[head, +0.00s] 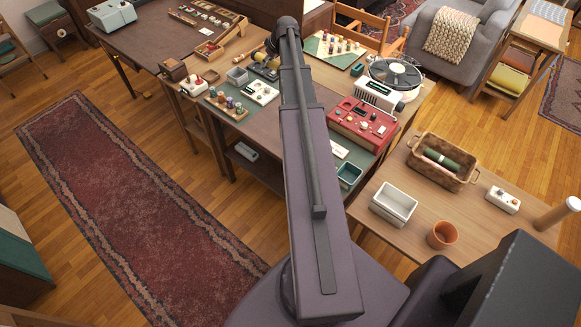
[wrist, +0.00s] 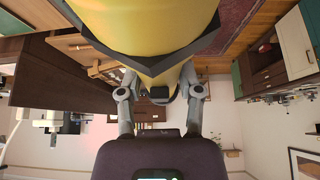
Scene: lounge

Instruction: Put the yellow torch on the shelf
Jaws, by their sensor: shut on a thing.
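The yellow torch (wrist: 150,25) fills the top of the wrist view, very close to the camera, with a dark angular rim. My gripper (wrist: 160,88) is shut on it, with one grey finger on each side. A wooden rack (head: 520,60) with folded cloths stands at the far right. I cannot tell which one is the task's shelf.
The middle table carries a red device (head: 362,127), a turntable (head: 396,74) and small items. The near right table holds a white bin (head: 394,203), an orange pot (head: 442,235) and a basket (head: 440,170). Floor around the red rug (head: 130,200) is clear.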

